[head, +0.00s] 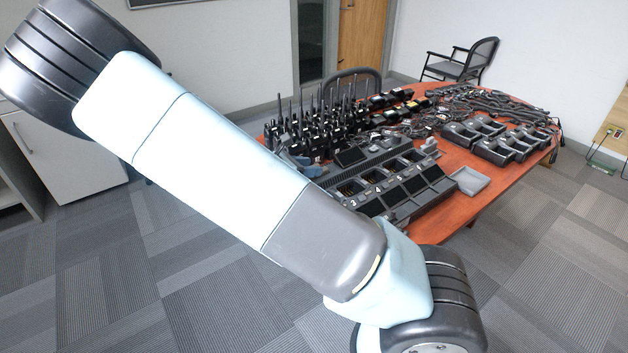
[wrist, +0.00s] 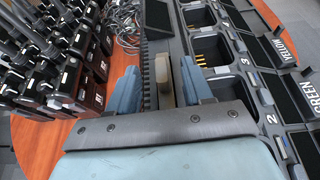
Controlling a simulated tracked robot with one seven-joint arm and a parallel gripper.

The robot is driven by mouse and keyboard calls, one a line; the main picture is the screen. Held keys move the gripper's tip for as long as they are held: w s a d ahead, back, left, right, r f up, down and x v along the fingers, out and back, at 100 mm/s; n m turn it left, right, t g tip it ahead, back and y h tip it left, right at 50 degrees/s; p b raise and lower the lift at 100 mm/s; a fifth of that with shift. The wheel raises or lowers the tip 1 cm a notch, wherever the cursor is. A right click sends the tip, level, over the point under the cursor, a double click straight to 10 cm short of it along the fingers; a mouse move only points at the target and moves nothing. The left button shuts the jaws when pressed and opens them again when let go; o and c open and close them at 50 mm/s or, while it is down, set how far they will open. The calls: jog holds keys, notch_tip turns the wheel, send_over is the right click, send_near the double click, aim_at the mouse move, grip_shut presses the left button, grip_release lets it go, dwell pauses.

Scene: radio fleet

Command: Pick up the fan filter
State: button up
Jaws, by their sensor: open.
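In the wrist view a small upright tan-grey block (wrist: 164,82) stands between the two blue fingers of my gripper (wrist: 158,68). It may be the fan filter, but I cannot tell for sure. The fingers are open, one on each side of it, with a visible gap on both sides. Its lower end is hidden behind the gripper's dark crossbar. In the head view my gripper is mostly hidden behind my arm; a blue part of it (head: 305,165) shows by the chargers.
A multi-slot charger (wrist: 210,50) with open bays and dark screens lies right of my gripper. Several black radios (wrist: 65,60) stand close on the left. The orange table (head: 505,185) also holds a flat grey tray (head: 470,180), cables and more chargers (head: 492,150).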

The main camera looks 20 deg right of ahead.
jog(key=shift+x, duration=2.25)
jog(key=shift+f, duration=0.1)
grip_shut()
